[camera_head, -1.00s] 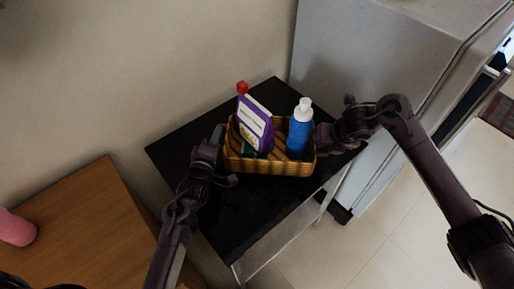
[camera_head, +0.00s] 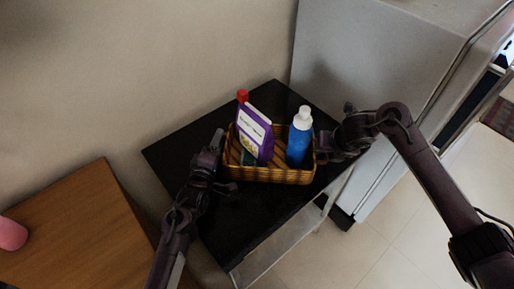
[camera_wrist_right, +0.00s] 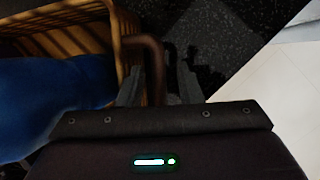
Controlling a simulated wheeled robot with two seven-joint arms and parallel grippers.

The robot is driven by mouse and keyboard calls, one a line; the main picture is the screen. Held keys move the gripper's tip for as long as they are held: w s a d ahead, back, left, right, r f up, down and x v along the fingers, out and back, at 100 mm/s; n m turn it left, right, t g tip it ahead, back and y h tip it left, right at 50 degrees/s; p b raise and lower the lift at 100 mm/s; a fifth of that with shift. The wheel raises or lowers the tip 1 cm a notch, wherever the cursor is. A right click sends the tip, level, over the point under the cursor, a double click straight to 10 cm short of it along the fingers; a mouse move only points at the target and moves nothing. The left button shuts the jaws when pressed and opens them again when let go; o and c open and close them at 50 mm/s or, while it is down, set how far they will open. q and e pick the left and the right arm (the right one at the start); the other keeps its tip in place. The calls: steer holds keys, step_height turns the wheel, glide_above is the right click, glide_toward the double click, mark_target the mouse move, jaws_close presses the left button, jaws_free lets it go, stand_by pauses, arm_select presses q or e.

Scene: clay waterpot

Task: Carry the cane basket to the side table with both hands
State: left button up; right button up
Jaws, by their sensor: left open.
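The cane basket (camera_head: 270,174) sits upright on the black side table (camera_head: 240,224), holding a purple-and-white box (camera_head: 254,134), a blue bottle with a white cap (camera_head: 299,143) and a red-topped item (camera_head: 242,96). My left gripper (camera_head: 226,164) is open at the basket's left end, its fingers spread. My right gripper (camera_head: 322,150) is at the right end. In the right wrist view, the brown basket handle (camera_wrist_right: 152,65) lies between the right fingers (camera_wrist_right: 155,88); whether they press on it is unclear.
A wooden table (camera_head: 80,225) with a pink object (camera_head: 12,234) is at the left. A grey cabinet or appliance (camera_head: 375,60) stands close behind and right of the side table. The wall is behind. Bare black tabletop shows in front and at the left of the basket.

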arm_select(q)
steer(key=shift+o, duration=1.1)
arm_select(e)
steer(key=shift+a, duration=0.15)
arm_select(q)
steer(key=shift+r, duration=0.1)
